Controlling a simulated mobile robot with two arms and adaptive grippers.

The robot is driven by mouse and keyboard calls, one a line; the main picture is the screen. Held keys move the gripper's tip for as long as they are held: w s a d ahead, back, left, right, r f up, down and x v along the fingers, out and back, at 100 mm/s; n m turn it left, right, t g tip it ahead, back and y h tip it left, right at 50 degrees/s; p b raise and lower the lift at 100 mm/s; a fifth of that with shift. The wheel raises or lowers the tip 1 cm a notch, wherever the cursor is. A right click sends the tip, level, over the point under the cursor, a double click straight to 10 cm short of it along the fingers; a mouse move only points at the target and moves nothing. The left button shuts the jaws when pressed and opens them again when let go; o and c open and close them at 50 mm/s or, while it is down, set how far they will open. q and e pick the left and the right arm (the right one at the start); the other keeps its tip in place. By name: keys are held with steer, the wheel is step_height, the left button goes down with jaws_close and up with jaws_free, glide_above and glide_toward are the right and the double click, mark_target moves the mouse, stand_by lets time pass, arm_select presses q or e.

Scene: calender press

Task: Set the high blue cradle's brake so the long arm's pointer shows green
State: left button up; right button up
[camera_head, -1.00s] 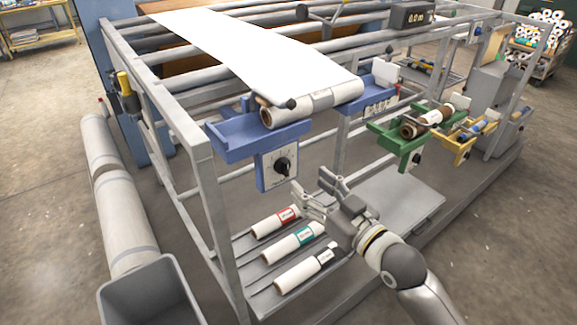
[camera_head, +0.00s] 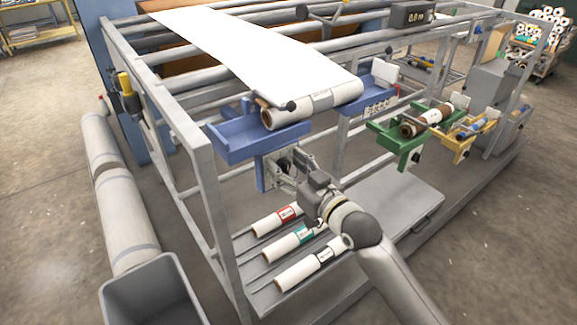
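The high blue cradle (camera_head: 236,142) is at the frame's upper left, with a white roll (camera_head: 335,101) resting in it and a white web running up from it. Its brake plate (camera_head: 264,178) hangs below, with a dial knob that showed black a moment ago. My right gripper (camera_head: 283,166) is at the front of that plate, its fingers around or against the knob area. The knob, its pointer and any green mark are mostly hidden by the gripper. I cannot tell whether the fingers are closed on the knob. My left gripper is not in view.
Green (camera_head: 393,146) and yellow (camera_head: 462,146) cradles stand to the right. Below my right arm, several labelled white rolls (camera_head: 275,221) lie on the lower shelf. A grey bin (camera_head: 155,290) and a long wrapped roll (camera_head: 120,210) are at left. Frame posts stand close by.

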steer(key=c, duration=0.8)
steer(key=shift+c, duration=0.2)
steer(key=m+p, duration=0.2)
steer(key=m, duration=0.1)
steer(key=shift+w+d+m, duration=0.1)
steer(key=shift+d+m, duration=0.1)
steer(key=shift+m, duration=0.1)
steer(key=shift+w+d+f+m+p, duration=0.1)
steer(key=shift+m+p, duration=0.3)
steer(key=shift+m, duration=0.65)
steer(key=shift+w+d+f+m+p, duration=0.1)
steer(key=shift+m+p, duration=0.25)
steer(key=shift+m, duration=0.7)
steer(key=o, duration=0.9)
steer(key=shift+o, duration=0.2)
